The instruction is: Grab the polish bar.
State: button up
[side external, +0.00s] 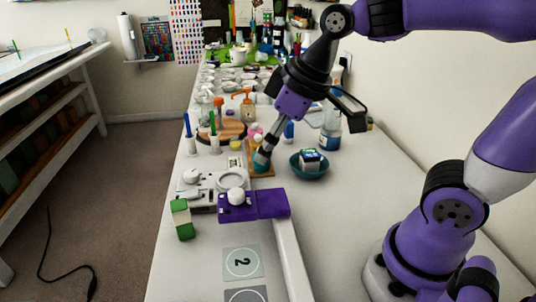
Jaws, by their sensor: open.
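A green block with a white band (182,219) lies on the table's left edge, left of a purple mat (270,204); it looks like the polish bar, but I cannot read any label. My gripper (264,153) points down over a small wooden board (261,171) near the table's middle, behind the purple mat. It is open and well apart from the green block, behind and to the right of it. Its fingertips are small here and partly merge with a teal item, so I cannot tell whether they touch it.
A teal bowl (310,172) with a small box in it stands right of my gripper. A jar (330,133), an orange dispenser (246,107) and upright pens (190,138) stand farther back. Square plates (243,263) lie in front. The table's right side is mostly clear.

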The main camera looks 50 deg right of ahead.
aim_at(179, 203)
jog(key=w+a+f+n+g+y, duration=0.1)
jog(key=w+a+f+n, duration=0.1)
jog(key=w+a+f, duration=0.1)
jog(key=w+a+f+n, duration=0.3)
jog(key=w+a, duration=0.1)
jog(key=w, duration=0.1)
jog(key=w+a+f+n+g+y, duration=0.1)
jog(key=w+a+f+n, duration=0.1)
jog(key=w+a+f, duration=0.1)
jog(key=shift+w+a+f+n+g+y, duration=0.15)
jog(key=shift+w+f+n+g+y, duration=0.15)
jog(key=shift+w+f+n, duration=0.25)
jog(key=x, duration=0.5)
jog(key=shift+w+f, duration=0.3)
grip_shut()
